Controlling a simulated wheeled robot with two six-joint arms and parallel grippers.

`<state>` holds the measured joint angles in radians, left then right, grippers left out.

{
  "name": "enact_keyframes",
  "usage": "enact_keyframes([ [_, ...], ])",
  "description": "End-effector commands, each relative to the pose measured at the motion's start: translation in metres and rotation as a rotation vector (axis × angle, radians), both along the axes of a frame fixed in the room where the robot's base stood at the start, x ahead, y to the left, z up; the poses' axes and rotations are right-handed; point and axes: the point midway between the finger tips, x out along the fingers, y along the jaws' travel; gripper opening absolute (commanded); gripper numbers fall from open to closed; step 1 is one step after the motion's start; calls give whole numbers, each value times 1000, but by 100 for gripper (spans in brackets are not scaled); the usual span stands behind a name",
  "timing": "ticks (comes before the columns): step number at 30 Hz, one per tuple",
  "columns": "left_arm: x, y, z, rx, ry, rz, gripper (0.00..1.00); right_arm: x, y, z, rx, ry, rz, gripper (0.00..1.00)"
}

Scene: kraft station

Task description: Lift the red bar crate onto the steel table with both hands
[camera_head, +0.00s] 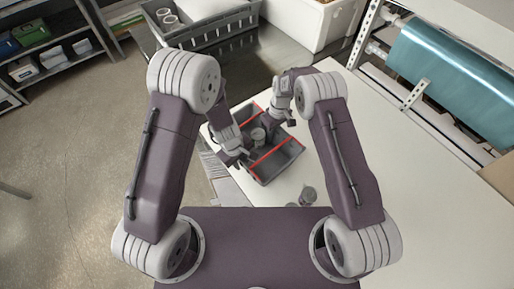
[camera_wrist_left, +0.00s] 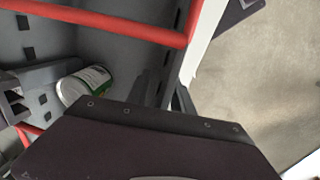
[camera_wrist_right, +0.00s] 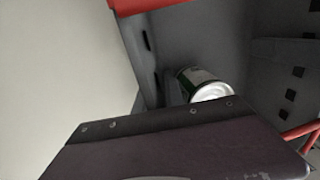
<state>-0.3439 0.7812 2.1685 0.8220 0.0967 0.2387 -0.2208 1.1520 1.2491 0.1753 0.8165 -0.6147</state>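The bar crate (camera_head: 291,155) is dark grey with red bars across its top and stands on a pale table (camera_head: 405,190) near its left edge. A can (camera_head: 258,137) with a green and white label is inside; it also shows in the left wrist view (camera_wrist_left: 85,86) and the right wrist view (camera_wrist_right: 207,86). My left gripper (camera_head: 241,158) is at the crate's left wall, with dark fingers on both sides of that wall in the left wrist view. My right gripper (camera_head: 279,118) is at the far right wall; its fingertips are mostly hidden. Whether either grips firmly is unclear.
Small round containers (camera_head: 307,196) stand on the table near my base. A grey slotted bin (camera_head: 215,35) and a white box (camera_head: 305,22) are at the back. A rack with a teal roll (camera_head: 455,75) is at right. Open floor (camera_head: 60,150) is at left.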

Motion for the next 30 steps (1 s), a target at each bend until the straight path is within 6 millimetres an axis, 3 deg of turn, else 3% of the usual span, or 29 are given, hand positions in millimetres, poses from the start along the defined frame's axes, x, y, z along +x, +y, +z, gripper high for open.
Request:
enact_keyframes([
  [8,0,0,-1,0,0,1,28,0,0,-1,0,0,0,14],
  [10,0,0,-1,0,0,1,12,0,0,-1,0,0,0,0],
  [12,0,0,-1,0,0,1,0,0,0,-1,0,0,0,0],
  [30,0,0,0,0,0,0,0,0,0,0,0,-1,0,0],
])
